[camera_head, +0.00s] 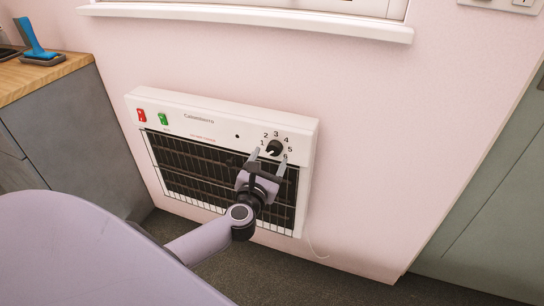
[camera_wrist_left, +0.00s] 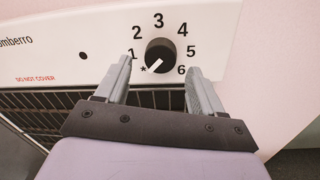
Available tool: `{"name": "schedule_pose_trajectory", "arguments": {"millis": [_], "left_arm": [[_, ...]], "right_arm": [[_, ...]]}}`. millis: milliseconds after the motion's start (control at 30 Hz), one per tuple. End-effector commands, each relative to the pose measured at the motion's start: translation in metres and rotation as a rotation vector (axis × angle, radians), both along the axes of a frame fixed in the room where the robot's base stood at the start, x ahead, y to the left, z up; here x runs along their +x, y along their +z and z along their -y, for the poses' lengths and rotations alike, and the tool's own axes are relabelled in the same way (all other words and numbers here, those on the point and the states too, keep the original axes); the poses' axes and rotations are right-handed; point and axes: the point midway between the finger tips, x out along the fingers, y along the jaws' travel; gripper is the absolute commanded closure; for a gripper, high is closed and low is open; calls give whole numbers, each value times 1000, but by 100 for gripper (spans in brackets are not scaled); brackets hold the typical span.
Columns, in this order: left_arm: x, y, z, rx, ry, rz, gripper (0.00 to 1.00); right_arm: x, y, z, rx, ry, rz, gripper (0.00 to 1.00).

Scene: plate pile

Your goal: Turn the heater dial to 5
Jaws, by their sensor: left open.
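The heater (camera_head: 215,112) is a white panel with a dark grille, fixed to the pink wall below the window sill. Its black round dial (camera_head: 274,147) is at the upper right, with numbers 1 to 6 around it. In the left wrist view the dial (camera_wrist_left: 160,56) has a white pointer aimed at the lower left, by the star mark. My left gripper (camera_head: 269,160) is open just below the dial. In the left wrist view its two fingers (camera_wrist_left: 163,75) stand on either side of the dial's lower part; contact cannot be told. My right gripper is not in view.
Red (camera_head: 142,115) and green (camera_head: 163,119) switches are at the heater's upper left. A grey cabinet with a wooden worktop (camera_head: 45,80) stands at left, a green cabinet (camera_head: 495,225) at right. A window sill (camera_head: 250,20) juts out above. A thin cord hangs beside the heater.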

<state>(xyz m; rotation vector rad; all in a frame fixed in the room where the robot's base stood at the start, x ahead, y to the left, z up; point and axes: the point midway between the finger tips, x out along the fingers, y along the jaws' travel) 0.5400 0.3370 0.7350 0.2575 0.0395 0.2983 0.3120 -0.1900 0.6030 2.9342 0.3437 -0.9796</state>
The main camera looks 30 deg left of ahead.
Motion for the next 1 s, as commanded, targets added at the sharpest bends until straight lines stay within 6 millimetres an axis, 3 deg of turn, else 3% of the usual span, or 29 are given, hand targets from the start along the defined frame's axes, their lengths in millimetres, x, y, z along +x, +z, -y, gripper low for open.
{"name": "schedule_pose_trajectory", "arguments": {"millis": [233,600,767,800,1000], "left_arm": [[22,0,-7,1,1,1,32],[26,0,-8,1,0,0,32],[25,0,-8,2,0,-1,84],[25,0,-8,2,0,-1,88],[25,0,-8,9,1,-1,88]], "right_arm": [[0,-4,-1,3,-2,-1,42],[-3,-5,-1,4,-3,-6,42],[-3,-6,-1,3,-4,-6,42],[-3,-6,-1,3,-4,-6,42],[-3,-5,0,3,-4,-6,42]]}}
